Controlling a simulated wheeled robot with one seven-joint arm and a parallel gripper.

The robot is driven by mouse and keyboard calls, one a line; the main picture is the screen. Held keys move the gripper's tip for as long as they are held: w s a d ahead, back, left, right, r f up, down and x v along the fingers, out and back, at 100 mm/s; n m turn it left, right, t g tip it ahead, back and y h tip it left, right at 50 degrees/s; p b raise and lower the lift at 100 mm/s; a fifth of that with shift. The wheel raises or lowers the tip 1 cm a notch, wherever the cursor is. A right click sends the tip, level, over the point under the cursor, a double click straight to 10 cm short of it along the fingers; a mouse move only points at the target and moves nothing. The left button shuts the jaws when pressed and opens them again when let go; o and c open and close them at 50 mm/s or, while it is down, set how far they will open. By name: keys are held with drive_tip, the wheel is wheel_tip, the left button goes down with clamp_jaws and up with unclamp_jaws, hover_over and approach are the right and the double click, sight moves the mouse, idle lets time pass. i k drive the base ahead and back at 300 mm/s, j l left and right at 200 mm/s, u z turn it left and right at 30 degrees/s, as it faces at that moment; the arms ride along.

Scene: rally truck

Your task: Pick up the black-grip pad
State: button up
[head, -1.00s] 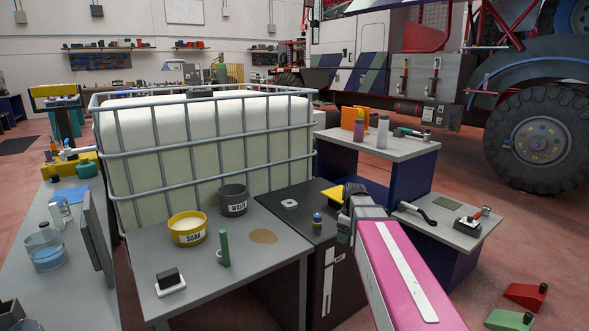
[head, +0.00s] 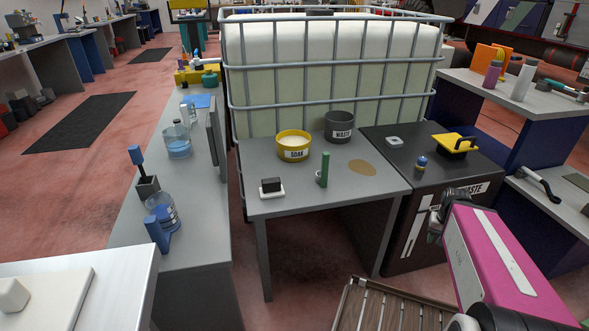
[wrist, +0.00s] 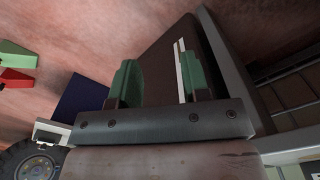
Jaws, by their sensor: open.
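The black-grip pad (head: 271,191), a white pad with a black block on top, lies flat at the front left of the grey table (head: 325,198). My gripper (head: 437,213) is well to its right, in front of the dark cabinet, and does not touch it. The wrist view shows two green fingers spread apart, with my gripper (wrist: 157,82) open and empty. The pad does not show in the wrist view.
A yellow SOAK bowl (head: 293,145), a grey WASTE pot (head: 339,127) and an upright green piece (head: 323,169) stand behind and right of the pad. A slatted wooden surface (head: 385,308) is low in front.

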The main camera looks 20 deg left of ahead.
sight(271, 188)
drive_tip(key=u, duration=1.8)
